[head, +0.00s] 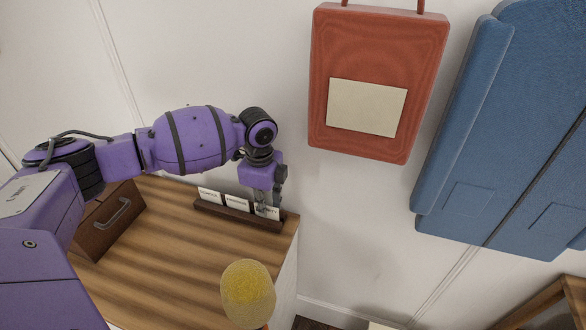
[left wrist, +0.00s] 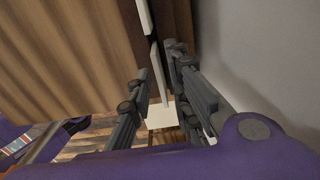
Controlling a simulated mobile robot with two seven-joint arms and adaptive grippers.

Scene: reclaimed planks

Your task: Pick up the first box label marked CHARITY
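Several white box labels stand in a dark wooden rack (head: 238,215) along the back right edge of the wooden top. The left label (head: 209,196) and middle label (head: 237,204) show clearly, but their print is too small to read surely. The right label (head: 272,212) is partly hidden by my left gripper (head: 267,208), which points down over it. In the left wrist view, the left gripper's fingers (left wrist: 165,100) are apart, with a white label edge (left wrist: 160,75) showing between them. Contact cannot be told. My right gripper is out of view.
A brown box with a handle (head: 115,215) stands at the left of the wooden top (head: 180,235). A yellow rounded object (head: 248,290) stands near the front. A red bag-like panel (head: 375,55) and a blue padded piece (head: 500,130) are on the wall side.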

